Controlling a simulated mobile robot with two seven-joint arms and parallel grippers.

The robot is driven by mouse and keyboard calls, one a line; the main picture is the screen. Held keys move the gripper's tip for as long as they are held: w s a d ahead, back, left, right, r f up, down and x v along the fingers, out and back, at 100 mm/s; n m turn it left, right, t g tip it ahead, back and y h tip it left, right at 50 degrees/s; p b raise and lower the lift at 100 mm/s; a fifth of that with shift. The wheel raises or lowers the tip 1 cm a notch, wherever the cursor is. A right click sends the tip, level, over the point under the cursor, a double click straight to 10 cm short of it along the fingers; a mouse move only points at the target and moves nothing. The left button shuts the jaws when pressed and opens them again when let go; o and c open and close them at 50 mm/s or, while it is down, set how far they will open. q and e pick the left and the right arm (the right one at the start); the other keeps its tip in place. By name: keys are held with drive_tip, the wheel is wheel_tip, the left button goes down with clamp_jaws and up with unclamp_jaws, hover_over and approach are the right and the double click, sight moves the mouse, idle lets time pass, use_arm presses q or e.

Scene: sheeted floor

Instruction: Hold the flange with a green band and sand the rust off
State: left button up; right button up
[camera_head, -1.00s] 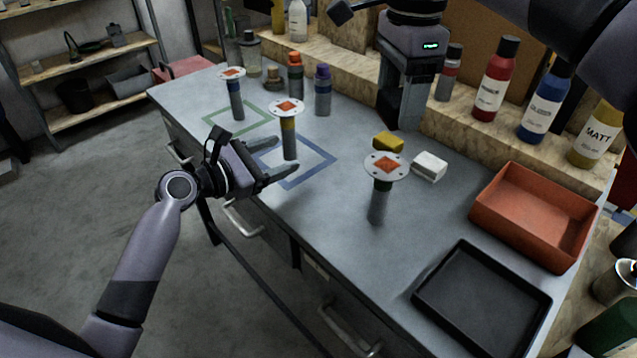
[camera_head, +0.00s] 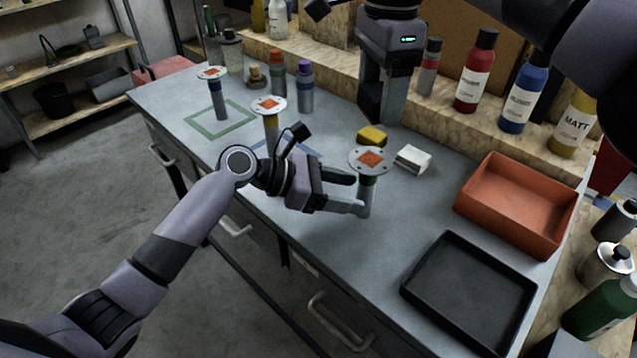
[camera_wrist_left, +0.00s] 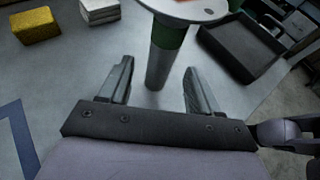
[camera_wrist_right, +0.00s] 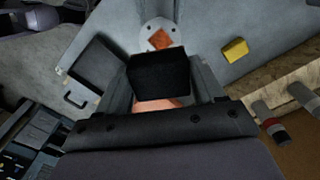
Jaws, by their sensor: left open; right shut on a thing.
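The flange with a green band (camera_head: 370,160) stands upright on the bench, with an orange rust patch on its disc. In the left wrist view its green band (camera_wrist_left: 169,35) shows above the grey stem. My left gripper (camera_head: 354,194) is open, low at this flange, with a finger on either side of the stem; contact is unclear. My right gripper (camera_head: 382,115) points down behind the flange, shut on a dark block (camera_wrist_right: 158,74). Two other rusty flanges, one with a yellow band (camera_head: 270,122) and one with a blue band (camera_head: 216,87), stand farther left.
A yellow block (camera_head: 372,135) and a white block (camera_head: 413,158) lie close behind the flange. An orange bin (camera_head: 515,228) and a black tray (camera_head: 420,292) lie to the right. Bottles (camera_head: 474,75) line the back ledge. A green square outline (camera_head: 195,128) marks the bench.

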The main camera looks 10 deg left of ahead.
sight(365, 195)
use_arm(q)
drive_tip(key=shift+x, duration=2.15)
clamp_jaws()
